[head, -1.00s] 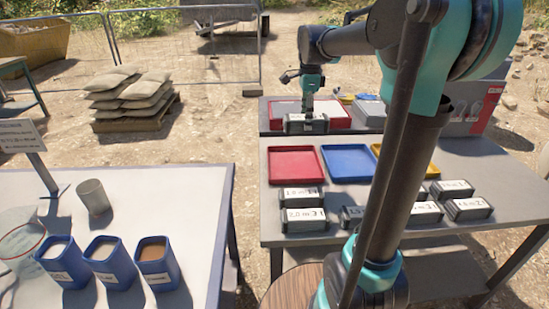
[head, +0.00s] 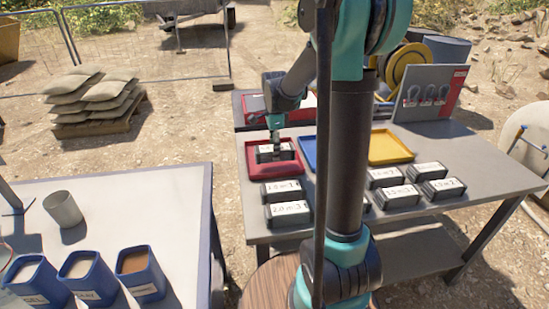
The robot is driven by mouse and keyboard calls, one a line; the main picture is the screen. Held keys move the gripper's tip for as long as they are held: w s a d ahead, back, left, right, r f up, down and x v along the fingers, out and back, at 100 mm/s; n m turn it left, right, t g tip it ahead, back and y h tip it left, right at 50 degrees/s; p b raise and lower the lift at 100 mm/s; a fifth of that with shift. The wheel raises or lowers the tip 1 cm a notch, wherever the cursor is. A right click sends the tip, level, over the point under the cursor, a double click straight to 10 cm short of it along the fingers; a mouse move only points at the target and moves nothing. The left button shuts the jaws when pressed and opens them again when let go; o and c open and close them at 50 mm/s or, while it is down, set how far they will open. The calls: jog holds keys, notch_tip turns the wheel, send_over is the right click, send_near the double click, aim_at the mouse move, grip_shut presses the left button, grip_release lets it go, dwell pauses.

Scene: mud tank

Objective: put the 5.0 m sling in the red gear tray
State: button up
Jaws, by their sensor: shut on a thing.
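The red gear tray (head: 254,169) lies on the grey table at the left of a row of trays. My gripper (head: 276,148) is shut on a dark block with a white label (head: 268,155), in or just above the red tray. I cannot tell whether the block touches the tray floor, and its label is too small to read. Similar labelled blocks stand in front: two at the left (head: 281,191) and (head: 288,214), and several at the right (head: 428,171). My arm hides part of that row.
A blue tray (head: 309,152) and a yellow tray (head: 391,148) lie right of the red one. A grey and red board (head: 432,95) stands behind. At the left a white table holds blue tubs (head: 140,275) and a cup (head: 63,209). Bare ground separates the tables.

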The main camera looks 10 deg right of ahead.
jog(key=shift+f, duration=1.95)
jog(key=o, duration=1.5)
jog(key=shift+f, duration=0.1)
notch_tip(320, 180, up, 12)
jog(key=shift+r, duration=0.15)
